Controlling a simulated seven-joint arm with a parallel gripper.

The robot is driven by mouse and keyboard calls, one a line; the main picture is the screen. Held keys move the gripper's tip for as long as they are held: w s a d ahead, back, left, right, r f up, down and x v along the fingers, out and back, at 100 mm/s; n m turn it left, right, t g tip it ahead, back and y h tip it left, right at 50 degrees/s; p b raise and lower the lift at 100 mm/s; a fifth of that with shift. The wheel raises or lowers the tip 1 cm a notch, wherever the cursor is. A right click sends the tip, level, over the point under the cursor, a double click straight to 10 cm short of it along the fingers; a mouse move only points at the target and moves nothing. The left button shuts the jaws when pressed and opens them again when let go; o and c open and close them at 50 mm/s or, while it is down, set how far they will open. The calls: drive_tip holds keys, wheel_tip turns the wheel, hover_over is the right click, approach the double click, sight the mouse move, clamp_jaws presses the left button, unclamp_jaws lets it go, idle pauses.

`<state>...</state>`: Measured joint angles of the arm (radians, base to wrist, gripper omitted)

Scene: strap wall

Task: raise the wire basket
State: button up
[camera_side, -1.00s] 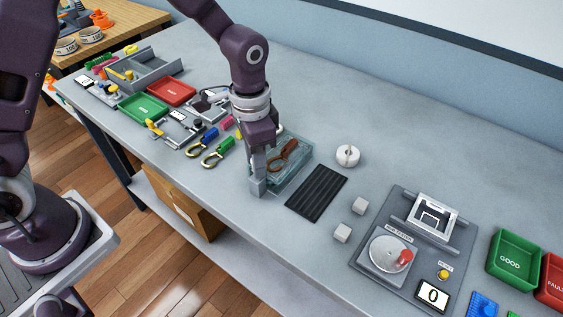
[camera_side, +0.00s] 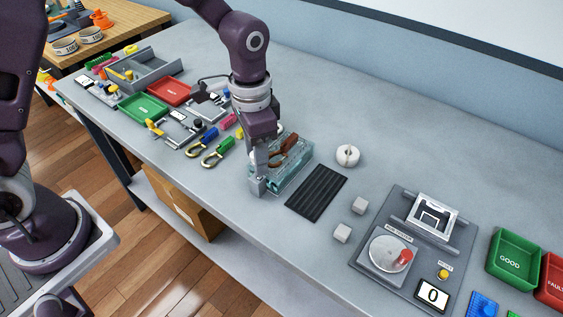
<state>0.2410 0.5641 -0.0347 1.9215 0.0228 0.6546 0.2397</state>
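The wire basket (camera_side: 297,172) is a pale teal, see-through box on the grey bench, left of a black ribbed mat. A brown-handled tool (camera_side: 287,146) lies in it. My gripper (camera_side: 258,178) points down at the basket's left side, and a grey finger overlaps its near left edge. The other finger is mostly hidden, so I cannot tell whether the fingers are closed on the basket. I also cannot tell whether its bottom is clear of the bench.
The black ribbed mat (camera_side: 317,193) is just right of the basket. Pliers (camera_side: 217,153) and trays (camera_side: 144,107) crowd the left. The back of the bench is clear.

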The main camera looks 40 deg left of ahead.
drive_tip(key=shift+a, duration=0.1)
drive_tip(key=shift+w+r, duration=0.1)
drive_tip(key=shift+r, duration=0.1)
drive_tip(key=shift+a+r, duration=0.1)
drive_tip(key=shift+r, duration=2.65)
drive_tip(key=shift+r, duration=0.15)
drive_tip(key=c, duration=0.4)
wheel_tip(320, 180, up, 6)
drive_tip(key=shift+f, duration=0.15)
drive_tip(key=shift+c, duration=1.3)
